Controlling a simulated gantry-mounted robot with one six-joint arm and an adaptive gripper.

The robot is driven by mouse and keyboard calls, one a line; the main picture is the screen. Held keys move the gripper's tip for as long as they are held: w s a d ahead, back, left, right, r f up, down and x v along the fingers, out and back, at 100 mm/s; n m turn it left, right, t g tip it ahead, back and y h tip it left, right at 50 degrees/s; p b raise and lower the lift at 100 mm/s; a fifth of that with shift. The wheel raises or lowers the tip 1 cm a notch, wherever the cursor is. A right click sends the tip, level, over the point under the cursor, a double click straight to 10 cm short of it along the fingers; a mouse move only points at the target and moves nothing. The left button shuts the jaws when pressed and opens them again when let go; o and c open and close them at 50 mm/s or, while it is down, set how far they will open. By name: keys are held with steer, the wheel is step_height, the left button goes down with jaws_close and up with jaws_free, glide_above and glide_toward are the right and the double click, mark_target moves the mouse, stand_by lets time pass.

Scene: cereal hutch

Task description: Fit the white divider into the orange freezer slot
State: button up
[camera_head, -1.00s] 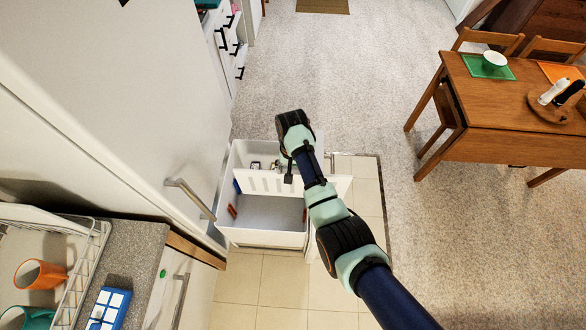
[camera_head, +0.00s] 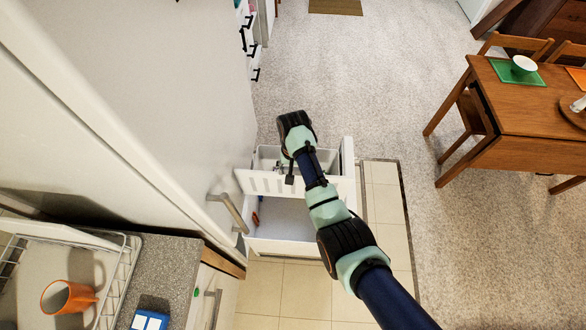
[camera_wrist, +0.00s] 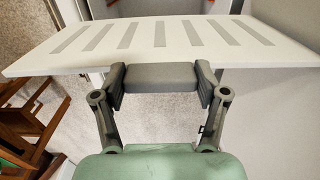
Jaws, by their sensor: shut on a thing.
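The white divider (camera_wrist: 160,38), a flat panel with a row of slots, crosses the top of the wrist view. My gripper (camera_wrist: 160,78) is shut on its near edge at the middle. In the head view the divider (camera_head: 263,184) is held over an open white freezer drawer (camera_head: 290,247), its ends roughly in line with the drawer's sides. I cannot tell whether it touches the drawer. An orange slot mark (camera_head: 255,218) shows on the drawer's left inner wall.
The tall white freezer body and a door handle (camera_head: 228,211) are close on the left. A counter (camera_head: 168,275) with a dish rack and an orange mug (camera_head: 68,297) is at lower left. A wooden table (camera_head: 530,110) stands at right. The floor between is clear.

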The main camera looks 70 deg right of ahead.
mark_target(293, 193)
step_height(293, 193, down, 19)
steer(key=b, duration=1.8)
steer(key=shift+f+b, duration=0.1)
steer(key=shift+b, duration=0.2)
step_height(293, 193, down, 23)
steer(key=b, duration=1.6)
steer(key=shift+b, duration=0.3)
steer(key=shift+f, duration=0.25)
stand_by(1.8)
